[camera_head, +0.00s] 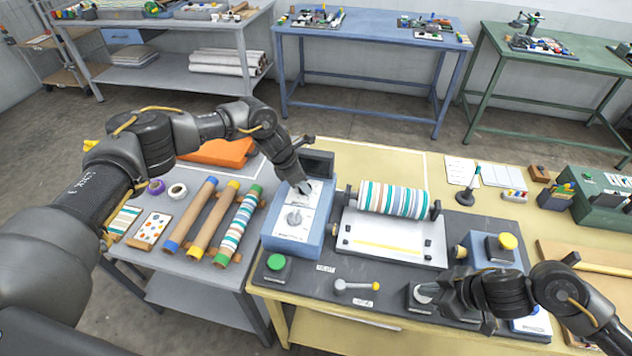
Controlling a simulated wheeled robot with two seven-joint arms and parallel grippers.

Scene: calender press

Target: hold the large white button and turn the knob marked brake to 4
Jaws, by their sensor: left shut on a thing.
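The blue control box (270,238) has a white sloping panel with a round grey knob (295,217) low on it. My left gripper (304,189) comes down onto the upper part of this panel and is shut on a knob there, mostly hidden by its fingers. I cannot read the panel's markings, so I cannot tell which knob is marked brake. The large white button (427,291) sits on a dark box at the front right. My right gripper (438,296) is at this button from the right; its finger gap and any contact are unclear.
A press with a striped roller (393,200) stands between the arms. A green button (276,264), a yellow-ended lever (357,287) and a yellow button (506,241) are nearby. Fabric rolls (212,223) lie left, an orange piece (217,152) behind them.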

